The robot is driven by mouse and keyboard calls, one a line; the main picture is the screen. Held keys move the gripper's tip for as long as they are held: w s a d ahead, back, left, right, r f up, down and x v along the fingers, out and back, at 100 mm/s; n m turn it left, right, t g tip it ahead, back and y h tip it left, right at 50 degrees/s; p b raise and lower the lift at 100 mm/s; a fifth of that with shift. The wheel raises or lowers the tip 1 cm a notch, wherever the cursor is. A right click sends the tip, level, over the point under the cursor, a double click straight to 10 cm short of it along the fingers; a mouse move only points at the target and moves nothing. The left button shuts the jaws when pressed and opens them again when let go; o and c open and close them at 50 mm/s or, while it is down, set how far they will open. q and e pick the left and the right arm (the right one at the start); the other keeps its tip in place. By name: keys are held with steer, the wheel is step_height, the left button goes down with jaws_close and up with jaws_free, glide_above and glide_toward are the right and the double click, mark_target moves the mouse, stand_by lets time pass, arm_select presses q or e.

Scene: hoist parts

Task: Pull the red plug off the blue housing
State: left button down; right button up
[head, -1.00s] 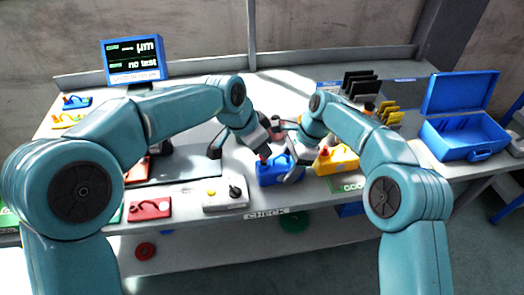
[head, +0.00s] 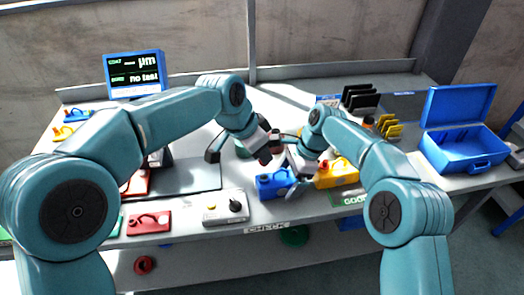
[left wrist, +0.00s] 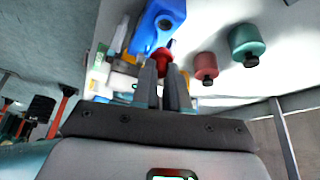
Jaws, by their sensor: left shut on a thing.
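The blue housing (head: 268,186) sits near the front edge of the bench in the head view; it also shows at the top of the left wrist view (left wrist: 150,28). My left gripper (head: 266,159) is above the housing. In the left wrist view its fingers (left wrist: 163,70) are shut on the red plug (left wrist: 163,57), which shows between and beyond the tips, close to the housing. I cannot tell whether plug and housing still touch. My right gripper (head: 296,180) is at the right side of the blue housing; its jaws are too hidden to read.
A yellow housing (head: 340,174) stands just right of my right gripper. An open blue case (head: 458,150) stands right, a monitor (head: 134,72) back left.

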steer(key=shift+f, duration=0.1)
steer(key=v, duration=1.2)
